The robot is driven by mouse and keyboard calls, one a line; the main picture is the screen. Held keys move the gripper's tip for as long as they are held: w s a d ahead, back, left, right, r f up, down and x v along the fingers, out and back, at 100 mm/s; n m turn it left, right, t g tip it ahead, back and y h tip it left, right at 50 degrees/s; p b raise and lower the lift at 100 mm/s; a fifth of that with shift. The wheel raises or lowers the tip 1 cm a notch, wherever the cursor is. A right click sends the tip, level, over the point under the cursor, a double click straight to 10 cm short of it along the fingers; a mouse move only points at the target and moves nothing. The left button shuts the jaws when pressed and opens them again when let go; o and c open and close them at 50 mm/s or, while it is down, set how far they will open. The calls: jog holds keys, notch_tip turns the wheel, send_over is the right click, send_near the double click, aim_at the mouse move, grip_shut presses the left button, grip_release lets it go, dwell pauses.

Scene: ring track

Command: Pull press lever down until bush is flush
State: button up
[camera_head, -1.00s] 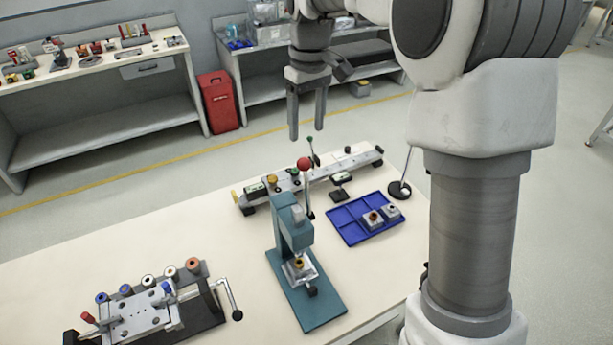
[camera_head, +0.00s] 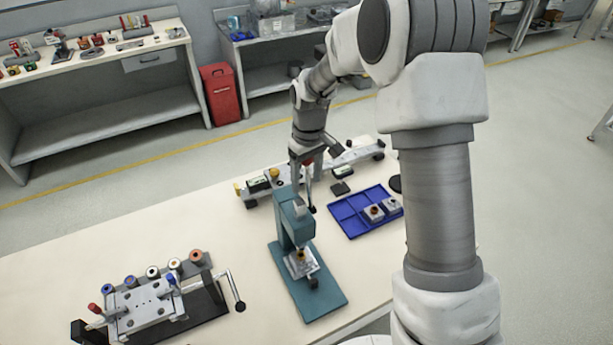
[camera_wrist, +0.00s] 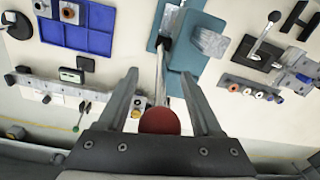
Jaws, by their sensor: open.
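The teal press (camera_head: 297,228) stands on the white table, with its ram over a small block holding the bush (camera_head: 301,257). Its lever points up and ends in a red ball knob (camera_head: 308,161). My gripper (camera_head: 307,172) is at the knob, above and behind the press. In the wrist view the red knob (camera_wrist: 159,121) lies between the two open fingers of my gripper (camera_wrist: 168,85), near the palm, with a gap on each side. The lever rod (camera_wrist: 161,75) runs away from it toward the press (camera_wrist: 190,40). Whether the bush is flush is too small to tell.
A blue tray (camera_head: 348,222) with two small blocks stands right of the press. A grey rail fixture (camera_head: 257,190) lies behind it. A clamping fixture with a crank (camera_head: 150,303) stands at the front left. The table between that fixture and the press is clear.

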jog(key=shift+f, duration=0.1)
grip_shut()
dwell(0.3)
dwell(1.1)
